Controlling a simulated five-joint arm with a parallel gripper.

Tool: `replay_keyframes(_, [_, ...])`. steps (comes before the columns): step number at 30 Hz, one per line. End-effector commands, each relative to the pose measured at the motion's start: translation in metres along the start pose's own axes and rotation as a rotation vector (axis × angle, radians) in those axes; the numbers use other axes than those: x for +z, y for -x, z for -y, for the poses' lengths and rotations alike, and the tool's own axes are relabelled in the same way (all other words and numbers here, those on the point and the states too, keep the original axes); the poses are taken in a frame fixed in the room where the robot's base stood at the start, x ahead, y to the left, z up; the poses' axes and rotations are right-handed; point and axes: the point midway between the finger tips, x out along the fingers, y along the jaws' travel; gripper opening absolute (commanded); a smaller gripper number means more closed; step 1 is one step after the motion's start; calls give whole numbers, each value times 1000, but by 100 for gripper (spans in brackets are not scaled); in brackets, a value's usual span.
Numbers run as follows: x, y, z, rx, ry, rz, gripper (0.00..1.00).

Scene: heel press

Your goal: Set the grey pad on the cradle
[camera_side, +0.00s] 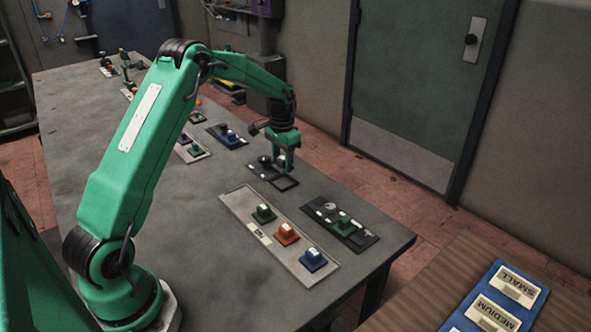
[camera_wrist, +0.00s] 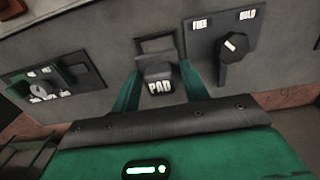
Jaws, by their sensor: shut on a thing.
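The grey pad (camera_wrist: 158,86), with a white PAD label, is between the green fingers of my gripper (camera_wrist: 160,92) in the wrist view. My gripper (camera_side: 284,160) is shut on it. The cradle appears to be the dark square frame (camera_wrist: 154,38) just beyond the pad in the wrist view. In the side view this frame (camera_side: 286,184) lies beneath my gripper, slightly toward the camera. The pad is hard to make out in the side view. Whether it touches the frame cannot be told.
A dark knob (camera_wrist: 232,46) sits on a FREE/HOLD panel beside the frame. A pale tray (camera_side: 236,203) holds green, orange and blue blocks. A black plate (camera_side: 364,240) bears a green block. More small fixtures stand farther back. The table's front corner is clear.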

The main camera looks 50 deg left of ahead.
Motion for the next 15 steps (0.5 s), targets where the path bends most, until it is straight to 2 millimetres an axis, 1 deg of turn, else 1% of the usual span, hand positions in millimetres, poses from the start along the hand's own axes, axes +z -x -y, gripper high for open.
replay_keyframes(15, [0,-31,0,1,0,2,22])
